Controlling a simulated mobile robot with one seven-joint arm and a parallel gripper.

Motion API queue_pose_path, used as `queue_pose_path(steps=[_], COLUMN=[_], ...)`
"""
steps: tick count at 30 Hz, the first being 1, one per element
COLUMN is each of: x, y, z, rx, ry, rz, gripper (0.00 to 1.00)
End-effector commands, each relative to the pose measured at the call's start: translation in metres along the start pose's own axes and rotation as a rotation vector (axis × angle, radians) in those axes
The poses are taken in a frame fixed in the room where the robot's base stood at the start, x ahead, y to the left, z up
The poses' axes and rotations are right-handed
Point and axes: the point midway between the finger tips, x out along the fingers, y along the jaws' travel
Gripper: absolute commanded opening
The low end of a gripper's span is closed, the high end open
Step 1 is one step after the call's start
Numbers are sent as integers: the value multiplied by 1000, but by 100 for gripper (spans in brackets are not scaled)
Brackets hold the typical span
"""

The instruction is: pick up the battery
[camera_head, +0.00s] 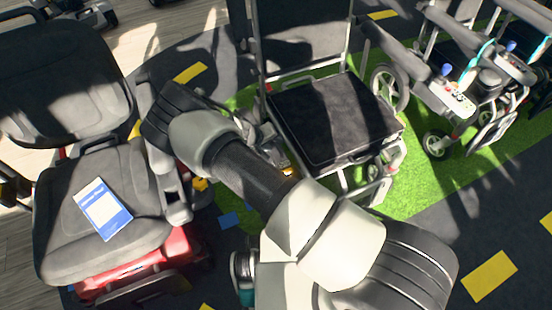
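I cannot pick out a battery for certain in this view. A flat blue-and-white item (103,209) lies on the grey seat of the red scooter at the left; I cannot tell whether it is a booklet or a box. My arm reaches from the lower right towards the upper left across the middle of the picture. Its fingers do not show, so I cannot see whether my gripper is open or holds anything. The arm hides part of the floor and the space between the red scooter and the black-seated wheelchair.
The red scooter (160,262) stands at the left, with its grey backrest (60,75) behind the seat. A wheelchair with a black seat (335,118) stands in the middle on green flooring (415,190). More wheeled chairs (455,100) stand at the right. Dark floor with yellow marks (490,275) is open at lower right.

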Motion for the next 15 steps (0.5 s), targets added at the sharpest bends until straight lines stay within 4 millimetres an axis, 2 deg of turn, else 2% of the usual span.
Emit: queue_pose_path(steps=[2,8,13,15], x=[6,6,6,6], y=[-1,0,0,0], z=[0,-1,-1,-1], rx=[0,0,0,0], ry=[1,1,1,1], rz=[-1,-1,-1,-1], gripper=[34,32,4,0])
